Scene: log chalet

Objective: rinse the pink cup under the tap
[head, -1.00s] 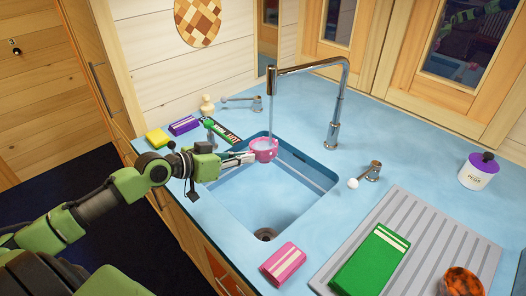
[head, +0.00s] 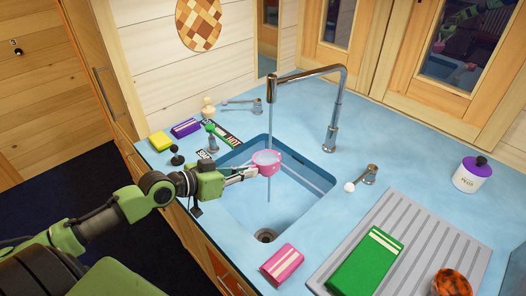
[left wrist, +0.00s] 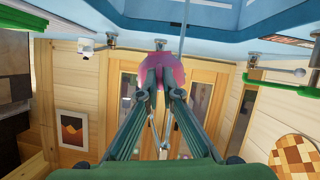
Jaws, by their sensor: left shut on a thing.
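The pink cup (head: 267,162) is held above the sink basin (head: 240,211), below the spout of the chrome tap (head: 335,105). A thin stream of water (head: 270,125) runs from the spout to the cup, and a thin stream also shows below the cup. My left gripper (head: 246,174) is shut on the cup's near left side. In the left wrist view the cup (left wrist: 163,66) sits between the fingertips, with the water line (left wrist: 184,28) beside it. The cup looks slightly tilted. My right gripper is not in view.
A yellow sponge (head: 161,141), a purple packet (head: 185,128) and a green-topped item (head: 212,136) stand left of the sink. A pink packet (head: 282,263) lies at its front. A green box (head: 365,261) lies on the grey drainer (head: 440,241).

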